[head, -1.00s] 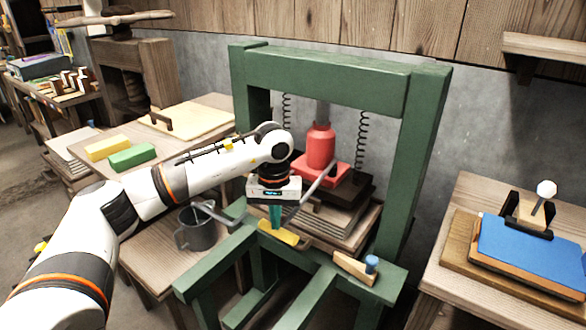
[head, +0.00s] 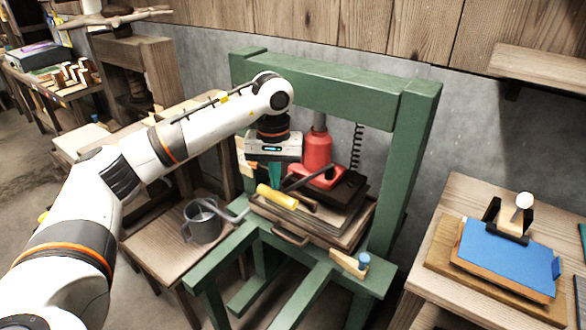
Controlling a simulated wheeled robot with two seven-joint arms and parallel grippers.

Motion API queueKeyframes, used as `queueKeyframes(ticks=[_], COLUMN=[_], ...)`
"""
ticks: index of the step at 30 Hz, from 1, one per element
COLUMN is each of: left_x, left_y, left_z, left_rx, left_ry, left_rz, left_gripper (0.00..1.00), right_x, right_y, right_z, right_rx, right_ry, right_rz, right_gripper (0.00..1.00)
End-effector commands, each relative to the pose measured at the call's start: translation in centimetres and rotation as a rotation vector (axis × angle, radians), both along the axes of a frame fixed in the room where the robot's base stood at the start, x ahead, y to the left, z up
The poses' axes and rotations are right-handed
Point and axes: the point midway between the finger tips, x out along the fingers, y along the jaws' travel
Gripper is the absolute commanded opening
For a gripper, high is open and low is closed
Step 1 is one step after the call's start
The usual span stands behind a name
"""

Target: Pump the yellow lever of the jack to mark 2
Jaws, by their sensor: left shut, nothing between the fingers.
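The jack (head: 318,149) is red and stands inside the green press frame (head: 330,80), on a dark block over a stack of boards. Its lever has a yellow handle (head: 278,197) at the front end, lying slantwise above the front of the stack. My left gripper (head: 275,180) points down with its teal fingers shut and empty. Its fingertips are just above or behind the yellow handle; I cannot tell whether they touch it. My arm and gripper hide part of the frame and the left spring. I cannot read any mark scale. My right gripper is out of view.
A grey metal jug (head: 203,222) stands on the wooden table left of the press. A wooden block with a blue knob (head: 350,263) sits on the frame's front right. A blue pad (head: 508,256) lies on the right table. A wall shelf (head: 540,68) is at upper right.

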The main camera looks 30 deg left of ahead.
Motion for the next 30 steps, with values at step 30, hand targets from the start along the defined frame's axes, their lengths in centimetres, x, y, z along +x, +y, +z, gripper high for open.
queueKeyframes(ticks=[30], left_x=[0.0], left_y=[0.0], left_z=[-1.0], left_rx=[0.000], left_ry=[-0.001], left_rz=[0.000], left_gripper=[0.00], right_x=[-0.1], right_y=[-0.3], right_z=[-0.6], right_rx=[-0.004], right_ry=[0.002], right_rz=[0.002], right_gripper=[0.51])
